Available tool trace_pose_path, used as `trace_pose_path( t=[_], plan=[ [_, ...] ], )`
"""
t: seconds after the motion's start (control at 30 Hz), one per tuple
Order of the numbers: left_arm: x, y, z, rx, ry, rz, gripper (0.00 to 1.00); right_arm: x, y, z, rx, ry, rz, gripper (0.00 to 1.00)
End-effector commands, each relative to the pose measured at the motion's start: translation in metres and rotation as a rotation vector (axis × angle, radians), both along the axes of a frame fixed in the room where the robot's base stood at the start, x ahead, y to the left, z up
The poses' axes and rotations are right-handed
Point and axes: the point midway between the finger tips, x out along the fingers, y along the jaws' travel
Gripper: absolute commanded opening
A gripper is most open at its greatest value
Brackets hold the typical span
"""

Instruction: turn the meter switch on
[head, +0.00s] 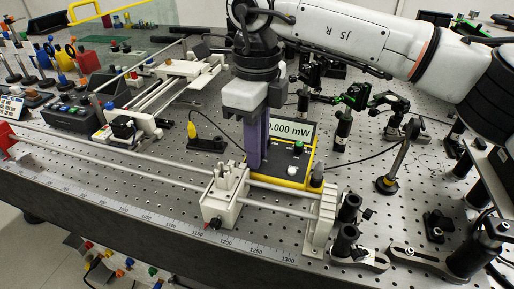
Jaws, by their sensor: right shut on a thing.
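The meter (300,133) is a yellow-edged box on the bench, with a display that reads about 0.000 mW; its first digit is partly covered. My left gripper is not in view.
A rail with a white carriage (222,197) runs along the front, close to my right gripper. A yellow-topped post (192,131) stands left of the meter. A black rod on a round base (387,185) and several optics mounts stand to the right. Bare perforated bench lies between them.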

Motion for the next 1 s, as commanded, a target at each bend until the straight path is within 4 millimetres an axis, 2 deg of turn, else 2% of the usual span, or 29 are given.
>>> trace_pose_path(
  t=[0.4, 0.97, 1.0],
  plan=[
    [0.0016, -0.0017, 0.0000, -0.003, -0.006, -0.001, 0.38, 0.0002, 0.0004, 0.0010, 0.001, -0.002, -0.193, 0.00],
    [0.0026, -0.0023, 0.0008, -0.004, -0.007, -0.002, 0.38, 0.0001, 0.0000, 0.0011, 0.000, -0.001, -0.220, 0.00],
    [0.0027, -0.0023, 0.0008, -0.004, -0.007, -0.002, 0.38, 0.0001, 0.0000, 0.0010, 0.000, -0.001, -0.220, 0.19]
  ],
)
